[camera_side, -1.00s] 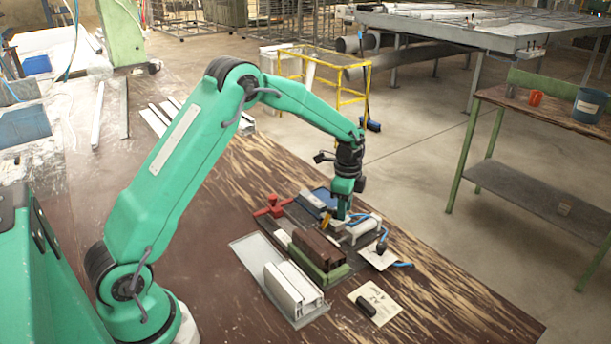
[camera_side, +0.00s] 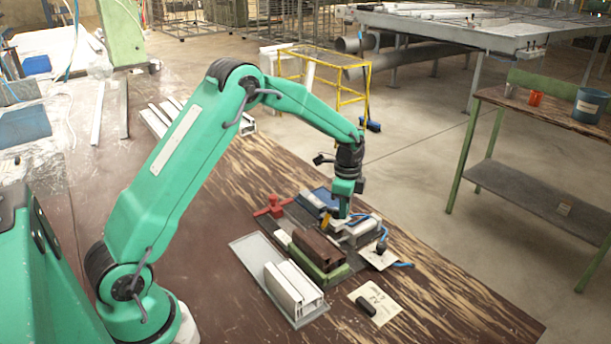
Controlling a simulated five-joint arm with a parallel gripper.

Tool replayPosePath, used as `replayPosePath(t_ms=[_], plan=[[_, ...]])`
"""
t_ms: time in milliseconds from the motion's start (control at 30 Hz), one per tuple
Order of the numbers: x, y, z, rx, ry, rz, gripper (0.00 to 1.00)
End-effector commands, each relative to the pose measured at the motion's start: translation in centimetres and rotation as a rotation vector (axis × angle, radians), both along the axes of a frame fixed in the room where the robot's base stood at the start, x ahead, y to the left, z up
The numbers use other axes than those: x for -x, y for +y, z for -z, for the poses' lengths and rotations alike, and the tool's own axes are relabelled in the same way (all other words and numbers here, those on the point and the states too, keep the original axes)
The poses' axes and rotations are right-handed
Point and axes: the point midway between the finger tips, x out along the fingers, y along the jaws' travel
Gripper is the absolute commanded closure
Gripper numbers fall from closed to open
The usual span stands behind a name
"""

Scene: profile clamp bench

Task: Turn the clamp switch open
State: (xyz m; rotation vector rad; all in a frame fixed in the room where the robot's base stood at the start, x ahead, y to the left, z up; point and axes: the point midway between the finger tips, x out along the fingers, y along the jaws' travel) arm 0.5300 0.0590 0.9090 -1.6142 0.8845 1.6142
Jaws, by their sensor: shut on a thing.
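My gripper (camera_side: 343,209) points straight down at the back of the clamp fixture, behind the brown profile (camera_side: 318,247). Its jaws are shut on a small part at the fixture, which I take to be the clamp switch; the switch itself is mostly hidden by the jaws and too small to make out. A grey-white clamp cylinder (camera_side: 359,231) with a blue hose lies just in front and to the right of the jaws. The brown profile lies along a green jaw bar (camera_side: 326,272). A small yellow-orange piece (camera_side: 326,217) is just left of the jaws.
A red clamp handle (camera_side: 273,207) stands to the left. White profiles (camera_side: 293,287) lie on a grey tray (camera_side: 256,262) in front. A blue bin (camera_side: 324,198) is behind. A paper label (camera_side: 383,297) with a black object (camera_side: 366,306) lies at front right.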

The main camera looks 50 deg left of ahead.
Motion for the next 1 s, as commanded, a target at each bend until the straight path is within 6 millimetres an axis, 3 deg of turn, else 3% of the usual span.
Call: replayPosePath(t_ms=[367, 1000], plan=[[-0.3, 0.3, -0.1, 0.0, 0.001, -0.224, 1.0], [-0.9, 1.3, -0.1, 0.0, 0.0, -0.807, 1.0]])
